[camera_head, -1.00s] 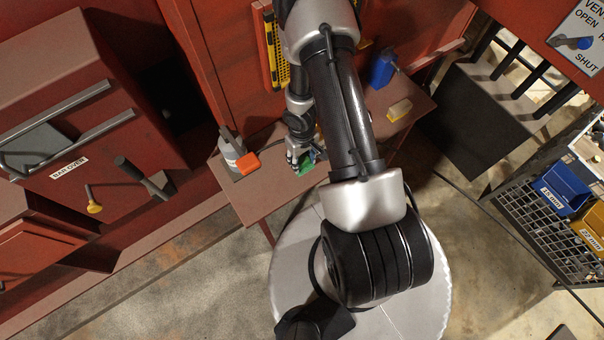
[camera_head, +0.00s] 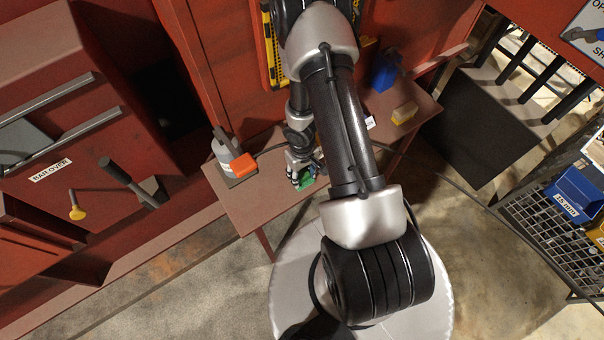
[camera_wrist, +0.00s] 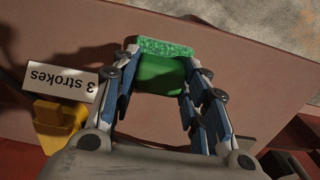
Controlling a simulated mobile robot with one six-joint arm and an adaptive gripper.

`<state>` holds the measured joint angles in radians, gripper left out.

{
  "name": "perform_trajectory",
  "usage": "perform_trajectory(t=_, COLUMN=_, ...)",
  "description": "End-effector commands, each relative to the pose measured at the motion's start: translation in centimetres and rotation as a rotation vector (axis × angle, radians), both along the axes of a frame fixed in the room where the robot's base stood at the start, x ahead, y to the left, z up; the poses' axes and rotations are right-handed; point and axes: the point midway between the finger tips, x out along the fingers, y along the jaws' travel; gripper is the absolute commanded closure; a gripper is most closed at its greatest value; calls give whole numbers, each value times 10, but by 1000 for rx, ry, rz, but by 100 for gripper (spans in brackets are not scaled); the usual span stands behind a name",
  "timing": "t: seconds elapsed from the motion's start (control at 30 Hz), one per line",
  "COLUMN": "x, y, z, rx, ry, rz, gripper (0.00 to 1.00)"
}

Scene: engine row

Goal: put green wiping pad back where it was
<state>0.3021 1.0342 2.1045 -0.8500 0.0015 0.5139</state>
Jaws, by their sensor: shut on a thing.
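The green wiping pad (camera_wrist: 162,68) is between the two fingers of my gripper (camera_wrist: 158,85) in the wrist view. The fingers are shut on its sides, and its lighter textured edge points away from my palm. In the head view the green pad (camera_head: 306,181) shows as a small patch at my gripper (camera_head: 302,174), over the front part of the reddish-brown shelf (camera_head: 250,199). My arm hides part of the shelf. I cannot tell whether the pad touches the shelf top.
A grey bottle with an orange block (camera_head: 243,165) stands at the shelf's left. A yellow block (camera_head: 405,113) and a blue object (camera_head: 384,71) are at its right. A "3 strokes" label (camera_wrist: 62,81) above a yellow thing (camera_wrist: 58,118) is left of my fingers. Bare shelf lies left of my gripper.

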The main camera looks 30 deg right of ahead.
Motion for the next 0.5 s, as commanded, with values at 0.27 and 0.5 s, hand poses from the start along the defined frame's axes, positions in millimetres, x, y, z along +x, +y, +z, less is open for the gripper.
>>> perform_trajectory(t=0.27, x=0, y=0, z=-2, rx=0, ry=0, rz=0, gripper=50)
perform_trajectory(t=0.5, x=0, y=0, z=-2, rx=0, ry=0, rz=0, gripper=39)
